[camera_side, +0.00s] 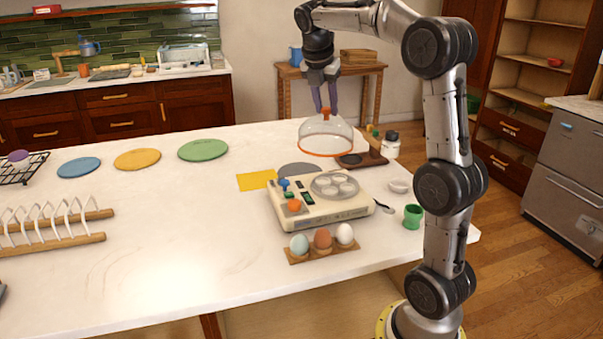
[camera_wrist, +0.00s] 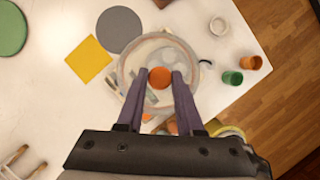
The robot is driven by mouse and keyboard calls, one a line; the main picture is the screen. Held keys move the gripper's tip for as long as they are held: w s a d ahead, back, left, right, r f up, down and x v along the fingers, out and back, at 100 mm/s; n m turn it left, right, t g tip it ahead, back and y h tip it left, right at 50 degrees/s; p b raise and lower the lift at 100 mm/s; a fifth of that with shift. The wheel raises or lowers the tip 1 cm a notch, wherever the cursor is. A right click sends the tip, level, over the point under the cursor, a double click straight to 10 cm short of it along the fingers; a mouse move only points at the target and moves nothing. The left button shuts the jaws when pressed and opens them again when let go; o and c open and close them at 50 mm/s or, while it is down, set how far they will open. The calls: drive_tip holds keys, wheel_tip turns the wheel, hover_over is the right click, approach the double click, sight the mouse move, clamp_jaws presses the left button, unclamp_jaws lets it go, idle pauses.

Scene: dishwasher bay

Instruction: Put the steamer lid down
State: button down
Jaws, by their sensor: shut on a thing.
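The steamer lid (camera_side: 323,138) is a clear dome with an orange rim and an orange knob. My gripper (camera_side: 326,112) is shut on its knob, and the lid hangs level in the air above the table. In the wrist view my gripper (camera_wrist: 160,78) has its two purple fingers on either side of the orange knob, with the clear lid (camera_wrist: 130,62) around it. The cream egg steamer (camera_side: 325,210) with its round egg tray (camera_side: 335,186) stands uncovered on the table, lower and nearer the side camera. Through the lid the steamer is only partly clear in the wrist view.
A grey round mat (camera_side: 299,170) lies behind the steamer beside a yellow square (camera_side: 257,180). Several eggs stand in a wooden holder (camera_side: 322,254) in front. The table's left middle is free.

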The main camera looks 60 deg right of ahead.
sight(319, 116)
drive_tip(key=w+d+f, duration=0.2)
drive_tip(key=f, duration=0.1)
drive_tip(key=w+d+f, duration=0.1)
drive_tip(key=shift+w+f, duration=0.1)
drive_tip(key=shift+f, duration=0.15)
drive_tip(key=w+d+f, duration=0.8)
drive_tip(key=w+f, duration=0.2)
drive_tip(key=f, duration=0.2)
drive_tip(key=shift+d+f, duration=0.3)
drive_tip(key=shift+f, duration=0.05)
drive_tip(key=shift+f, duration=0.1)
drive_tip(key=c, duration=0.5)
unclamp_jaws()
drive_tip(key=shift+c, duration=0.2)
